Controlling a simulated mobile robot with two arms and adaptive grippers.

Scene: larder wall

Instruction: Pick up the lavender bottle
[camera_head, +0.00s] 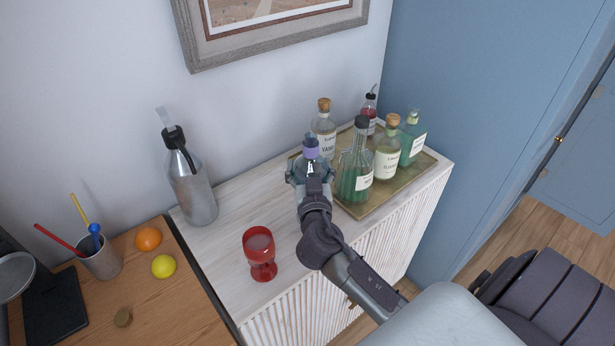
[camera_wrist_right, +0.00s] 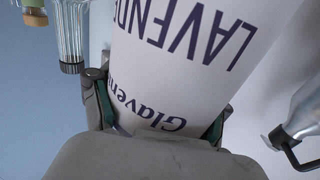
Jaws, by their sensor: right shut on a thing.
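The lavender bottle shows its purple cap (camera_head: 311,148) just beyond my right gripper (camera_head: 310,178) in the head view; its body is mostly hidden by the gripper and wrist. In the right wrist view its white label (camera_wrist_right: 185,55) with dark purple lettering fills the middle, upside down. My right gripper (camera_wrist_right: 155,125) is shut on the bottle, with a finger on each side of it. I cannot tell whether the bottle's base touches the cabinet top or the tray. My left gripper is not in view.
A tray (camera_head: 372,212) with several bottles, including a green ribbed one (camera_head: 354,180), stands close right of the gripper. A red goblet (camera_head: 260,253) and a grey metal bottle (camera_head: 190,180) stand left on the white cabinet (camera_head: 225,232). Cabinet top between them is clear.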

